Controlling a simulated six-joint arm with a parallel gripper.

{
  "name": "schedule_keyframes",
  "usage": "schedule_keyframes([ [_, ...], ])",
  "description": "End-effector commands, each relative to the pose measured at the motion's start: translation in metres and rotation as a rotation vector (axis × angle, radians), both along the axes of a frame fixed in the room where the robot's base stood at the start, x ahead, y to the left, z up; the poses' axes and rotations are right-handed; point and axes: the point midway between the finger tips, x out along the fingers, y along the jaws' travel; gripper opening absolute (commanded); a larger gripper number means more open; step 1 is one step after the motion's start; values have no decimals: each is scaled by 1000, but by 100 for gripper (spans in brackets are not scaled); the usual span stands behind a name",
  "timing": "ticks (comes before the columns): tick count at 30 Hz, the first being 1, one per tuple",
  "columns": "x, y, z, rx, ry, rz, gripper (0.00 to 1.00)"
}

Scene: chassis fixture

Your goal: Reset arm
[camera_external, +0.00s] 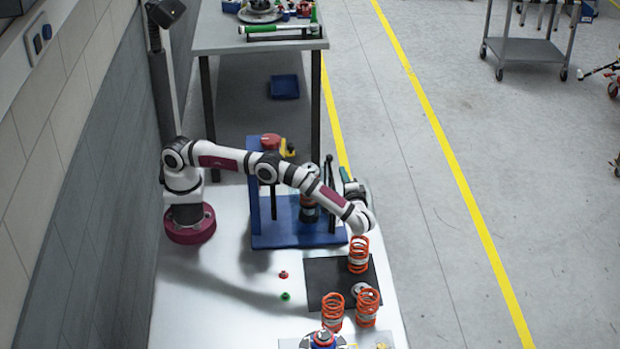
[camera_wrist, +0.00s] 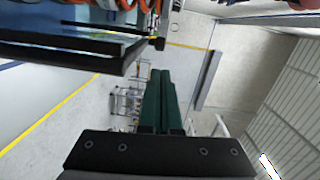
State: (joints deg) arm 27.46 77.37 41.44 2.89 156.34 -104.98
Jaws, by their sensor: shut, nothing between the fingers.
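My gripper (camera_external: 343,171) is at the end of my outstretched arm, by the right side of the blue chassis fixture (camera_external: 272,239). Its green fingers point up and away from the table. The wrist view shows the fingers (camera_wrist: 160,74) pressed together with nothing between them. Behind them are the floor, a far cart and a wall. Dark bars of a structure, with orange and blue parts partly cut off, fill the upper left of the wrist view.
Orange coil springs (camera_external: 359,262) (camera_external: 333,309) (camera_external: 367,307) stand on and near a black mat (camera_external: 320,275). A red part (camera_external: 283,274) and a green part (camera_external: 286,296) lie on the white table (camera_external: 235,290). Another table (camera_external: 225,40) stands behind.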

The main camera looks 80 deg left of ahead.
Motion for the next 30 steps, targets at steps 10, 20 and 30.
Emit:
schedule_keyframes([
  [10,1,-12,3,-9,6,1,0],
  [20,-87,74,99,-516,386,102,0],
  [30,-279,117,101,-1061,644,-224,0],
])
